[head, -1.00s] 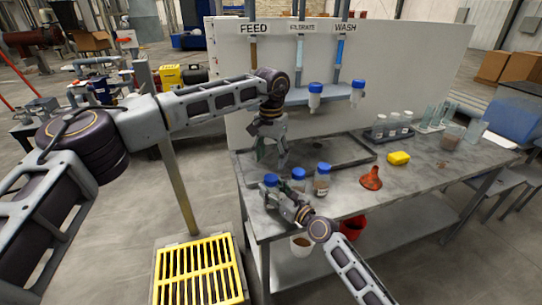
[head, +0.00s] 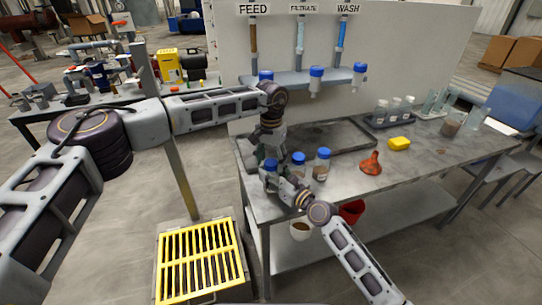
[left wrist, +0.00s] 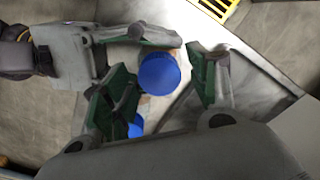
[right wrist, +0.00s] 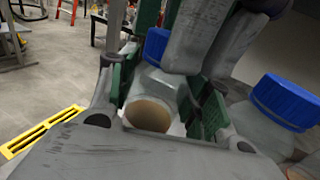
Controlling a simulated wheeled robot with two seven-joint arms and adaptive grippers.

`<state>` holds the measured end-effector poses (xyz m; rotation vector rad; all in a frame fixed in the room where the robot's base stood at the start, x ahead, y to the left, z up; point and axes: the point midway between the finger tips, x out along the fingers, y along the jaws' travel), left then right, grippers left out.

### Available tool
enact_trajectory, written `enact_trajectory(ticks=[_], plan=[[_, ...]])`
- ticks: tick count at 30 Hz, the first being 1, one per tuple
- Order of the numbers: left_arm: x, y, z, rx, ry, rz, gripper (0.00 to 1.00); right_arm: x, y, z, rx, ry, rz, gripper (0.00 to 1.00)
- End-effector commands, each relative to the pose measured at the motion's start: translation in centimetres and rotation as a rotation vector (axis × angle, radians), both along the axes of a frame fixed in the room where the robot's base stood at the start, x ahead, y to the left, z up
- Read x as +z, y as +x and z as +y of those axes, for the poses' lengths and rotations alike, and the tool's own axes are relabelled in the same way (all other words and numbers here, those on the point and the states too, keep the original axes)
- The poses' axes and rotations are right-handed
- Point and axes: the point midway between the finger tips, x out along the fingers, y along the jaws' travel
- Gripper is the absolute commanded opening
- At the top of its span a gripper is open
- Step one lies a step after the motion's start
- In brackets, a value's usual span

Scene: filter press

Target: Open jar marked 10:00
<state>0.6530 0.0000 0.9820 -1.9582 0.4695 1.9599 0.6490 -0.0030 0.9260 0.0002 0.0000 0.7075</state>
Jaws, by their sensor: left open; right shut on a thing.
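A clear jar with a blue lid (head: 270,164) stands at the left end of the bench, held by my right gripper (head: 273,181). In the right wrist view the jar body (right wrist: 150,82) sits between the green pads, a tan patch low on it. In the left wrist view its blue lid (left wrist: 159,73) lies between the spread fingers of my left gripper (left wrist: 157,88), which is open and points down over it. Two similar blue-lidded jars (head: 298,171) (head: 321,166) stand to the right. I cannot read a 10:00 mark on any jar.
A neighbouring blue lid (right wrist: 288,100) is close beside my right gripper. A dark tray (head: 335,138) lies behind the jars. A red funnel (head: 370,163) and yellow sponge (head: 399,144) are to the right. The front right bench top is clear.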

Motion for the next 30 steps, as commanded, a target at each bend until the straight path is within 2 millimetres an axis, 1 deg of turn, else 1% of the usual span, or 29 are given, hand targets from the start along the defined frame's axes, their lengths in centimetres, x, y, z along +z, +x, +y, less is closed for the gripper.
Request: enact_trajectory(ticks=[8,11,18,20,26,30], plan=[[-0.08,0.00,-0.02,0.000,0.000,0.000,0.59,-0.01,0.00,0.00,0.000,0.000,0.000,0.00],[-0.08,0.00,-0.02,0.000,0.000,0.000,0.48,-0.01,0.00,0.00,0.000,0.000,0.000,0.00],[-0.07,0.00,-0.01,0.000,0.000,0.000,0.17,-0.01,0.00,0.00,0.000,0.000,0.000,0.00],[-0.07,0.01,0.00,0.000,0.000,0.000,0.10,-0.01,0.00,0.00,0.000,0.000,0.000,0.00],[-0.06,0.01,0.00,0.028,0.000,0.000,0.09,-0.01,0.01,-0.01,0.000,0.000,0.000,0.00],[-0.05,0.01,0.02,0.107,0.000,0.000,0.09,-0.02,0.00,-0.01,0.000,0.000,0.000,0.00]])
